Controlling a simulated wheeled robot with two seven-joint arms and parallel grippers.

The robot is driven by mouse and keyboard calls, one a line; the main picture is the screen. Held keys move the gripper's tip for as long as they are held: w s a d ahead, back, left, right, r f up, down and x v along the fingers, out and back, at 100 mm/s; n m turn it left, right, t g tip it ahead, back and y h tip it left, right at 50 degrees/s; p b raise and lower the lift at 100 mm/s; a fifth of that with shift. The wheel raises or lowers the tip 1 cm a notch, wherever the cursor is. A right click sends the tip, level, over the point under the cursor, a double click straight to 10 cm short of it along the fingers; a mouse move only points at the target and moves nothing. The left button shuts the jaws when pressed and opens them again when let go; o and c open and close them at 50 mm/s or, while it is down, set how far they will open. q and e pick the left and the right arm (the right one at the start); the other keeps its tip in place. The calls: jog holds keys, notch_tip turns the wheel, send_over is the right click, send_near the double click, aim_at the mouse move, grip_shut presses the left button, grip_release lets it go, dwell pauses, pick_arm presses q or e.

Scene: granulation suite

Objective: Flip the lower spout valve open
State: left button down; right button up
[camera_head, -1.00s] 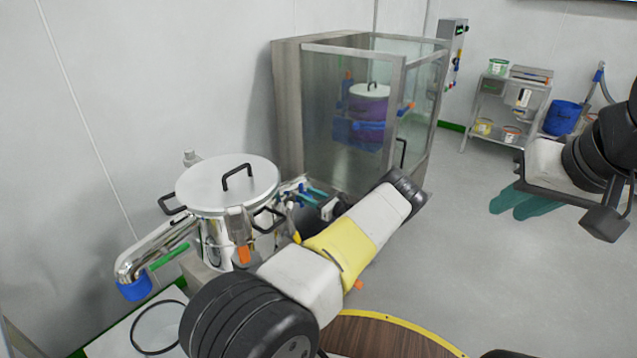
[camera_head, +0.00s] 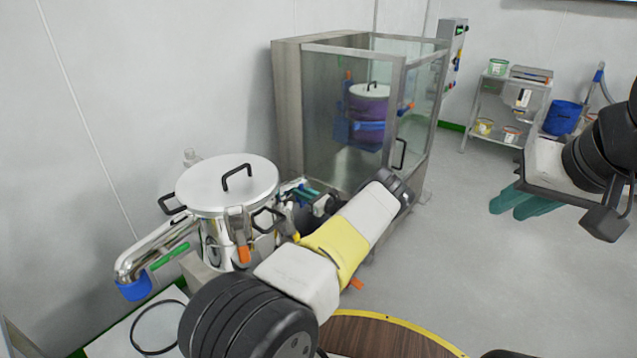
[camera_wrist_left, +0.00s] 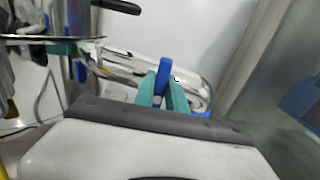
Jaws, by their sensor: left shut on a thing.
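The lidded steel pot (camera_head: 227,188) stands at the left in the head view. A shiny steel spout (camera_wrist_left: 195,84) shows in the left wrist view with a blue valve lever (camera_wrist_left: 164,67) standing up at it. My left gripper (camera_wrist_left: 162,88) has one teal finger on each side of this lever and is shut on it. In the head view my left gripper (camera_head: 308,191) is at the pot's right side, partly hidden by my arm. My right gripper (camera_head: 514,201) hangs over the floor at the right, away from the pot; its finger gap is unclear.
Another spout (camera_head: 155,248) with a green bar and blue end leaves the pot's left side. A glass-walled cabinet (camera_head: 288,110) stands behind the pot. A shelf cart (camera_head: 478,105) and blue bucket (camera_head: 562,117) are at the back right. The middle floor is clear.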

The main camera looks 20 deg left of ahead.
pick_arm(q)
jog(key=shift+s+n, duration=0.1)
jog(key=shift+n, duration=0.5)
jog(key=n, duration=0.3)
jog(key=shift+s+a+f+n, duration=0.1)
jog(key=shift+s+n, duration=0.15)
jog(key=shift+n, duration=0.15)
jog(key=shift+s+a+f+n, duration=0.15)
jog(key=shift+f+n, duration=0.1)
jog(key=shift+n, duration=1.9)
jog(key=shift+s+d+f+n, duration=0.1)
jog(key=shift+f+n, duration=0.15)
jog(key=shift+n, duration=1.85)
jog(key=shift+s+a+f+n, duration=0.15)
jog(key=shift+f+n, duration=0.1)
jog(key=shift+n, duration=1.9)
jog(key=shift+d, duration=0.1)
jog(key=c, duration=1.4)
grip_release()
